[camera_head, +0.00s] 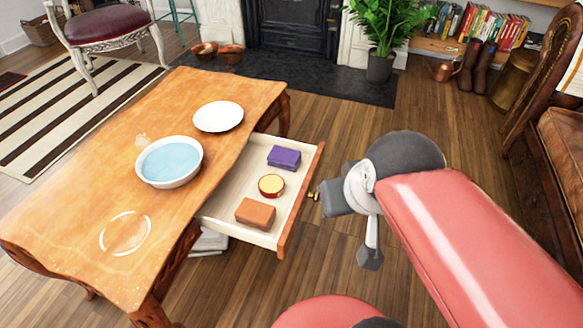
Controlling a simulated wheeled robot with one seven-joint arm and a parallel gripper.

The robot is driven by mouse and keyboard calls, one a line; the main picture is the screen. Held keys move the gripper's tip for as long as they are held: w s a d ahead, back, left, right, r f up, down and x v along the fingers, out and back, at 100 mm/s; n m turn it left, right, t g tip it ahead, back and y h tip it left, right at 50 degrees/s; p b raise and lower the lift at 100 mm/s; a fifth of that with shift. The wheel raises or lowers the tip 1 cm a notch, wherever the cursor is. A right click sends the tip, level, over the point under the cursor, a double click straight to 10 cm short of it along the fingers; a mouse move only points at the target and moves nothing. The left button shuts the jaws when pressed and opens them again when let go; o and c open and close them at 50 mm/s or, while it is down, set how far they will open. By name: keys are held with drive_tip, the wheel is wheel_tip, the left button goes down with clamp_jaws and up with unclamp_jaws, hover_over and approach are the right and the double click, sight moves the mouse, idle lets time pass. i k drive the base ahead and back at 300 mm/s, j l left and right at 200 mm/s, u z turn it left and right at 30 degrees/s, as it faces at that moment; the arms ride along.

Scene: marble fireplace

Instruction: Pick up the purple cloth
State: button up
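The purple cloth (284,158) is a small folded bundle. It lies at the far end of the open drawer (236,227). My gripper (350,229) is to the right of the drawer in the picture, beyond its front panel and apart from the cloth. Its two dark fingers are spread apart, with nothing seen between them. The top and near side of the cloth are in clear view.
A round red-and-yellow tin (271,186) and an orange-brown block (255,213) share the drawer. The wooden table (75,215) above it bears a water-filled bowl (169,162) and a white plate (218,117). An armchair (560,130) stands at right. Floor beyond the drawer is clear.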

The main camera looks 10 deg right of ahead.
sight(279, 157)
drive_tip(key=i+u, duration=0.35)
drive_tip(key=i+l+u, duration=0.15)
drive_tip(key=u, duration=0.25)
